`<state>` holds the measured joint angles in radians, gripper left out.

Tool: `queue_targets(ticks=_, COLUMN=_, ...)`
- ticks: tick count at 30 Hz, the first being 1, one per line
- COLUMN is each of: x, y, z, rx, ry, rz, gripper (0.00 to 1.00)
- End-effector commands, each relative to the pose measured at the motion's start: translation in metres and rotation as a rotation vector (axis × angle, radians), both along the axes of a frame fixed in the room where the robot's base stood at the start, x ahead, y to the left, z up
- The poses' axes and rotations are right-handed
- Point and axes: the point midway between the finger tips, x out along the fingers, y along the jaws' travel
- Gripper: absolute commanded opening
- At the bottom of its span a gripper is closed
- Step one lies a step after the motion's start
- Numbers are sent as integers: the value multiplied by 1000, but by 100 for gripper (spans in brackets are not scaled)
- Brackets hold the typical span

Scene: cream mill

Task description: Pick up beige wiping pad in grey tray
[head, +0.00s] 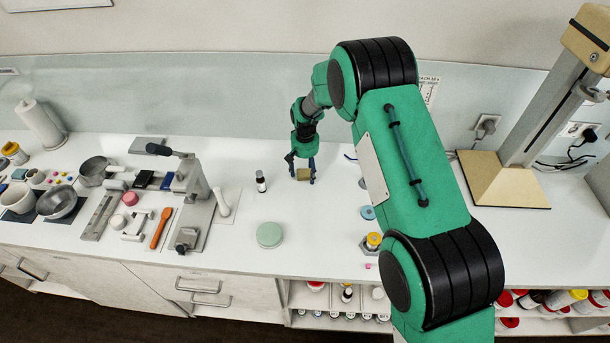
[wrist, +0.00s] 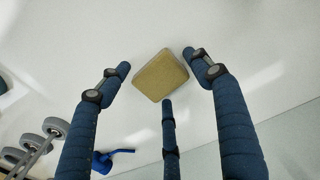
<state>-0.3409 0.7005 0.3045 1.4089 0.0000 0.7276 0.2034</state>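The beige wiping pad (wrist: 160,76) is a small rounded block between my gripper's fingertips in the wrist view. In the head view the pad (head: 303,174) shows at the white counter's back middle, with the fingers around it. My gripper (wrist: 157,63) has three blue fingers, spread apart. A gap shows between the pad and the left fingertip; the right and lower fingertips are close to it, and I cannot tell whether they touch. In the head view my gripper (head: 302,179) points down. No grey tray shows under the pad; the surface around it looks white.
A small dark bottle (head: 261,181) stands left of my gripper, and a green round lid (head: 269,235) lies nearer the front. A grey press-like device (head: 190,190) stands further left. A wooden-based stand (head: 500,180) is at the right. A blue object (wrist: 112,160) shows in the wrist view.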

Motion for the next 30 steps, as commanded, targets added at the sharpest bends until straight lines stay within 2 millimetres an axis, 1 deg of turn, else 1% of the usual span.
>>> queue_targets(ticks=1, x=0, y=0, z=0, rx=0, ry=0, rz=0, gripper=49)
queue_targets(ticks=3, x=0, y=0, z=0, rx=0, ry=0, rz=0, gripper=35)
queue_targets(ticks=4, x=0, y=0, z=0, rx=0, ry=0, rz=0, gripper=33)
queue_targets(ticks=15, x=0, y=0, z=0, rx=0, ry=0, rz=0, gripper=33)
queue_targets(ticks=20, x=0, y=0, z=5, rx=0, ry=0, rz=0, gripper=33)
queue_targets(ticks=23, x=0, y=0, z=12, rx=0, ry=-1, rz=0, gripper=33)
queue_targets(ticks=29, x=1, y=0, z=37, rx=0, ry=-2, rz=0, gripper=33)
queue_targets(ticks=30, x=-5, y=-2, z=37, rx=0, ry=1, rz=0, gripper=33)
